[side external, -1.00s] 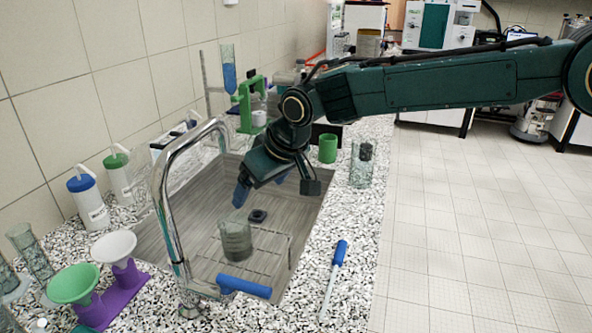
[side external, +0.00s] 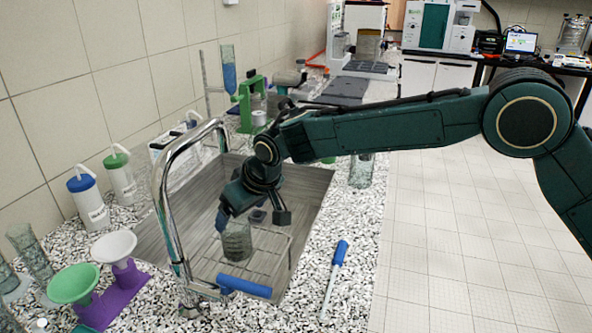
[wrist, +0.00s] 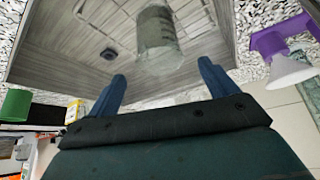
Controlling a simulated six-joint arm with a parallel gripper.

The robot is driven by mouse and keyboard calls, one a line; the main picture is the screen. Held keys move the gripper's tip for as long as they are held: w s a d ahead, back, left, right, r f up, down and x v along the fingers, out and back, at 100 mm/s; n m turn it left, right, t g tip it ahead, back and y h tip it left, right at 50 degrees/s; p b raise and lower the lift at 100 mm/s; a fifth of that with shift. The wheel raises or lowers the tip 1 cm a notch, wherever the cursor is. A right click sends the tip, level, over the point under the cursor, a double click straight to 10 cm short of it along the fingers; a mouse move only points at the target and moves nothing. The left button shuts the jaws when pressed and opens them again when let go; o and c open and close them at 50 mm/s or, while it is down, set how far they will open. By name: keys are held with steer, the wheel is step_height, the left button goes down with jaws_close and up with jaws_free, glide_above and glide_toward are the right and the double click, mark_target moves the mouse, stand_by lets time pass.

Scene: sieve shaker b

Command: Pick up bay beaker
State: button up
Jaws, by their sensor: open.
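A clear glass beaker (side external: 236,242) stands on a wire rack in the grey sink, in the side external view. It also shows in the wrist view (wrist: 157,38), beyond the fingertips and between their lines. My gripper (side external: 233,218) is just above and behind the beaker in the side external view, its blue fingers pointing down. In the wrist view my gripper's two blue fingers (wrist: 162,72) are spread apart with nothing between them. Part of the far finger is hidden in the side external view.
The chrome faucet (side external: 163,190) with a blue handle arches over the sink's left side. A blue-handled tool (side external: 338,262) lies on the speckled counter at right. Purple funnel stands (side external: 120,290) are at front left. A glass vessel (side external: 360,172) stands behind the arm. The sink (side external: 300,200) has bare floor around the rack.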

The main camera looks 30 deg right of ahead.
mark_target(234, 223)
steer(key=shift+x, duration=1.15)
steer(key=shift+x, duration=2.55)
steer(key=shift+d, duration=0.1)
steer(key=c, duration=1.3)
steer(key=shift+r, duration=0.35)
